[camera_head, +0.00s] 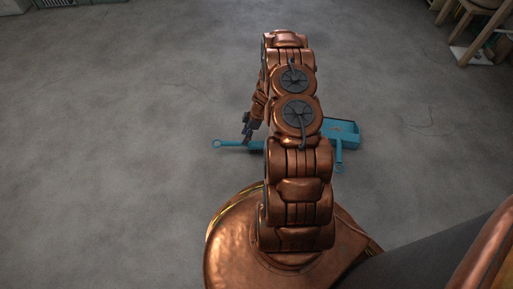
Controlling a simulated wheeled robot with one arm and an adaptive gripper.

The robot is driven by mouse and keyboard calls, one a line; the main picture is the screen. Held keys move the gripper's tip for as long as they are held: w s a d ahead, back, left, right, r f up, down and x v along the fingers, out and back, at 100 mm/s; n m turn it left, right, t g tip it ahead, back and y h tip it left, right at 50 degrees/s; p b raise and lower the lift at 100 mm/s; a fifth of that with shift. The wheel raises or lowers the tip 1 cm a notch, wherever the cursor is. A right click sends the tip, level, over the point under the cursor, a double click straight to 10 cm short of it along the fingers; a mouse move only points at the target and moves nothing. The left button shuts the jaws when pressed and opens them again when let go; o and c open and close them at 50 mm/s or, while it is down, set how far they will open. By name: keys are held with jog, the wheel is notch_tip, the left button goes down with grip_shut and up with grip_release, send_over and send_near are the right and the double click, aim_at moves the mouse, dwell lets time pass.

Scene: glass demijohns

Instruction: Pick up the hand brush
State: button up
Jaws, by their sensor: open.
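The hand brush (231,144) is teal and lies on the grey floor, with its handle, ending in a ring, pointing left. Its right part passes behind my copper arm and is hidden. My gripper (248,135) points down over the handle's right part. Its fingers are small and dark in this view. It is open, and I cannot tell whether the handle lies between the fingers or whether they touch it.
A teal dustpan (353,141) lies right of my arm, its handle toward me, with some brownish bits inside. A wooden stool or shelf (465,30) stands at the top right. A grey-green object (58,3) is at the top left edge. The floor on the left is clear.

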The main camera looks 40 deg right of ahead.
jog(key=f, duration=0.1)
jog(key=f+b, duration=0.1)
jog(key=a+f+b, duration=0.1)
jog(key=shift+s+f, duration=0.3)
jog(key=shift+w+a+f, duration=0.15)
jog(key=shift+a+f, duration=0.2)
jog(key=shift+f, duration=0.15)
grip_shut()
